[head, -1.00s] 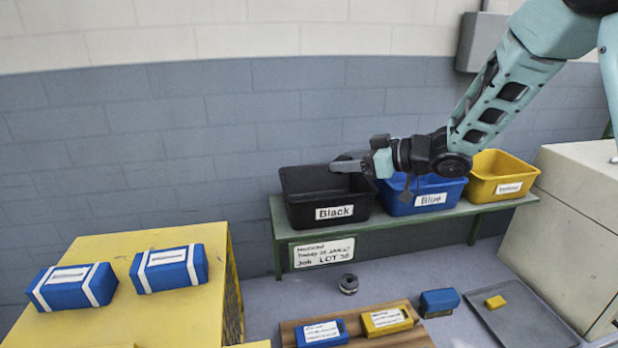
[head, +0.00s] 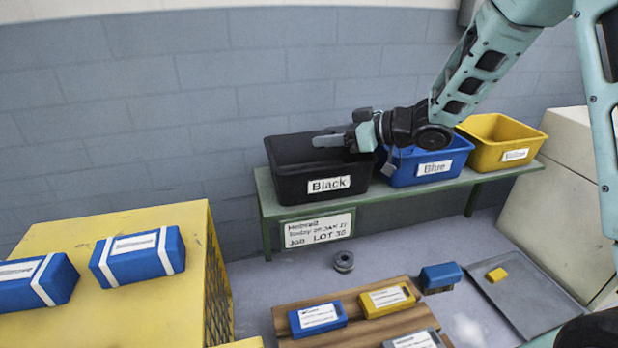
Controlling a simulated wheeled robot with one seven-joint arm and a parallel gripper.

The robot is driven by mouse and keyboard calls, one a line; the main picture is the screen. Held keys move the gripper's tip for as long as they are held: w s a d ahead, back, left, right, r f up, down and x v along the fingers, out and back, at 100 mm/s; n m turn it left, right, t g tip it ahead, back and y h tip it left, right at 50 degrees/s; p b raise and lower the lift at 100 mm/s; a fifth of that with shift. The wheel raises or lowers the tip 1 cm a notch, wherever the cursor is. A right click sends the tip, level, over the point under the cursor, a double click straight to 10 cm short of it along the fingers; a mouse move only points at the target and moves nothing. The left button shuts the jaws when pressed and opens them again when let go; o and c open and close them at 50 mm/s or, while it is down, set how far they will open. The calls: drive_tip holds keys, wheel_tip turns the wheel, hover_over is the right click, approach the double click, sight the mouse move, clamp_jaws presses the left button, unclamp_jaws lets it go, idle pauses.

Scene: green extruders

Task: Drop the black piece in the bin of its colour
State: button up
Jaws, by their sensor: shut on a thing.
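The black bin (head: 291,193), labelled "Black", stands at the left end of a green raised shelf (head: 400,204). My gripper (head: 328,140) reaches in from the right, with its fingers over the opening of the black bin. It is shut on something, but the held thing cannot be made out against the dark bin. No separate black piece shows clearly. The blue bin (head: 402,180), labelled "Blue", is beside it, partly behind my wrist. The yellow bin (head: 487,158) is at the right end of the shelf.
A yellow crate (head: 150,305) at left bears two blue strapped packs. A pale cabinet (head: 575,190) stands right.

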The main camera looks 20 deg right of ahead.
drive_tip(key=shift+f, duration=0.35)
drive_tip(key=o, duration=1)
drive_tip(key=shift+o, duration=0.2)
drive_tip(key=shift+s, duration=0.1)
drive_tip(key=b+v, duration=0.3)
drive_tip(key=v, duration=1.4)
drive_tip(key=shift+s+d+r, duration=0.15)
drive_tip(key=shift+d, duration=0.05)
